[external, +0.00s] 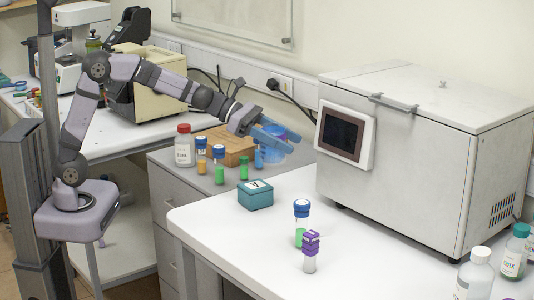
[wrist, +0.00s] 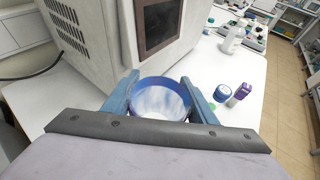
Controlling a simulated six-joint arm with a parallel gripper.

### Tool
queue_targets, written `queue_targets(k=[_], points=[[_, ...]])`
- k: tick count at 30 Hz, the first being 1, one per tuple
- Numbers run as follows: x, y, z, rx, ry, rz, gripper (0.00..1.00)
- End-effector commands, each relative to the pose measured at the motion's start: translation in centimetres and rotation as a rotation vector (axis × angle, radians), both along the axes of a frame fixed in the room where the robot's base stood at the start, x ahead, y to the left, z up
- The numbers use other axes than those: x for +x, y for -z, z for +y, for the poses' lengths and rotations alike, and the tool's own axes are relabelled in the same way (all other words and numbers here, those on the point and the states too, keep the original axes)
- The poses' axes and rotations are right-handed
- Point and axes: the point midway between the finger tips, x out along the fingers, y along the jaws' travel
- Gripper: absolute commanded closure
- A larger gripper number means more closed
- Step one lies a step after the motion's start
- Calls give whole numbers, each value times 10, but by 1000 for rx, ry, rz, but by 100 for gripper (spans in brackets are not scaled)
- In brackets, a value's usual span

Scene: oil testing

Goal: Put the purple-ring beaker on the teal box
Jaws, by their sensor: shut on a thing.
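My gripper (external: 277,136) is shut on a clear beaker (external: 272,155) with a blue-purple ring at its top. In the wrist view the beaker (wrist: 160,103) sits upright between my two blue fingers (wrist: 160,96), its round mouth facing the camera. The external view shows the beaker behind the teal box and slightly to its right, seemingly held in the air; its exact height is hard to tell. The teal box (external: 255,198) stands on the white table near its back left edge, with a white letter label on top and nothing standing on it. The box does not show in the wrist view.
A large grey machine (external: 415,150) with a dark screen stands to the right. A blue-capped vial (external: 301,225) and a purple-capped vial (external: 310,252) stand in front of the teal box. Several bottles and a tan block (external: 232,146) sit behind-left. White tabletop lies bare around the box.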

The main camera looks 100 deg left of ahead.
Motion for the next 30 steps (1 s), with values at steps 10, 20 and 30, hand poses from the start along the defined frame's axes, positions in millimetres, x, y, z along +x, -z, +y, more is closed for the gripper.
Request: queue_targets(k=[10, 20, 30], points=[[-49, -18, 29, 0, -51, 2, 72], [-51, 11, 30, -4, -52, 6, 72], [-50, 45, 30, -2, -52, 2, 72]])
